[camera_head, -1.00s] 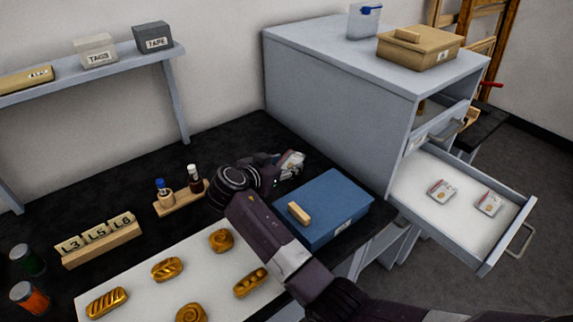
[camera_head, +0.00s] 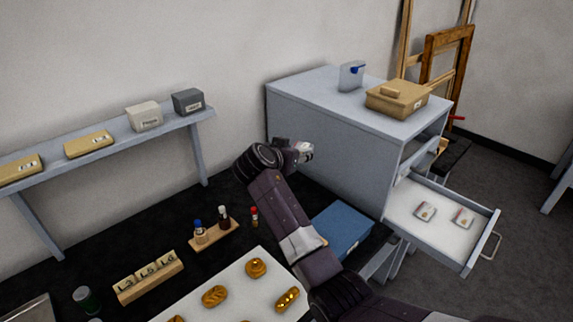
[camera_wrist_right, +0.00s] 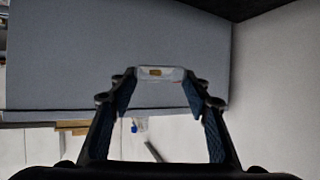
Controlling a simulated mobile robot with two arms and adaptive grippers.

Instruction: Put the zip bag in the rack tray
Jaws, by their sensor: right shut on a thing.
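My right gripper (camera_head: 304,149) is shut on a small pale zip bag (camera_head: 305,155), raised in front of the grey cabinet's left side. In the right wrist view the zip bag (camera_wrist_right: 156,73), with a small orange-brown patch, sits between the two fingertips (camera_wrist_right: 157,78). The rack tray (camera_head: 412,229) appears to be the white-floored drawer pulled out of the cabinet at the right. Two small labelled bags (camera_head: 425,211) (camera_head: 463,217) lie flat in it, apart from each other. My left gripper is not in view.
The grey cabinet (camera_head: 330,125) stands between my gripper and the tray; a tan box (camera_head: 397,104) and a clear container (camera_head: 352,75) sit on top. A blue box (camera_head: 343,226), vial holder (camera_head: 215,234) and pastry board (camera_head: 235,292) are below my arm. The tray's front is bare.

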